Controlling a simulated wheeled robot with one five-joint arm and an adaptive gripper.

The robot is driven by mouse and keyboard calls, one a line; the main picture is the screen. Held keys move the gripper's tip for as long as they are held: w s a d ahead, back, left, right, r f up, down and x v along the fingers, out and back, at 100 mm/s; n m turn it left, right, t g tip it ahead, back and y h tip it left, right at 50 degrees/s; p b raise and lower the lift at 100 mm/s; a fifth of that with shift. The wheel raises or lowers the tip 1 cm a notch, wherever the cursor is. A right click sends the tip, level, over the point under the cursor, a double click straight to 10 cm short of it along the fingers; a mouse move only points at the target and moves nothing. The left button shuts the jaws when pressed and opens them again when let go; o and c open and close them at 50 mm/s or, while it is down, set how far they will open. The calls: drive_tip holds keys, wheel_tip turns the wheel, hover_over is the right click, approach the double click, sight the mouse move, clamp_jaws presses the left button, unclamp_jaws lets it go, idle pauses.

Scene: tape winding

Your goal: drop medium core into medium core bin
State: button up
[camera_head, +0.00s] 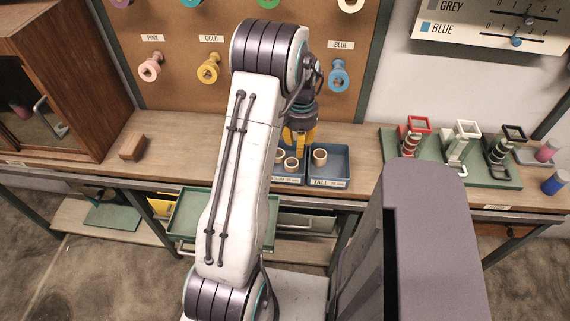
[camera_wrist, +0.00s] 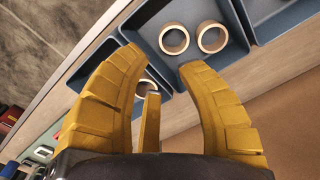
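My gripper (camera_head: 300,133) has yellow fingers and hangs above the blue core bins at the back of the bench. In the wrist view my gripper (camera_wrist: 155,75) is open, its fingers spread, with no core clasped between them. Two tan ring-shaped cores (camera_wrist: 174,39) lie side by side in the middle blue bin (camera_wrist: 238,58), just beyond the fingertips. This bin (camera_head: 289,180) is partly hidden by my arm in the head view, and its label is only partly readable. Another core (camera_head: 320,157) stands in the bin labelled TALL (camera_head: 341,165); in the wrist view it is partly behind a finger.
Another blue bin (camera_wrist: 270,10) shows at the upper right of the wrist view. A green mat (camera_head: 475,168) with several small stands lies right of the bins. A wooden block (camera_head: 132,147) and a wooden cabinet (camera_head: 60,85) are at left. Colored spools hang on the board behind.

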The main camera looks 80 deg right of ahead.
wheel_tip(320, 180, up, 7)
idle(0.4)
idle(0.8)
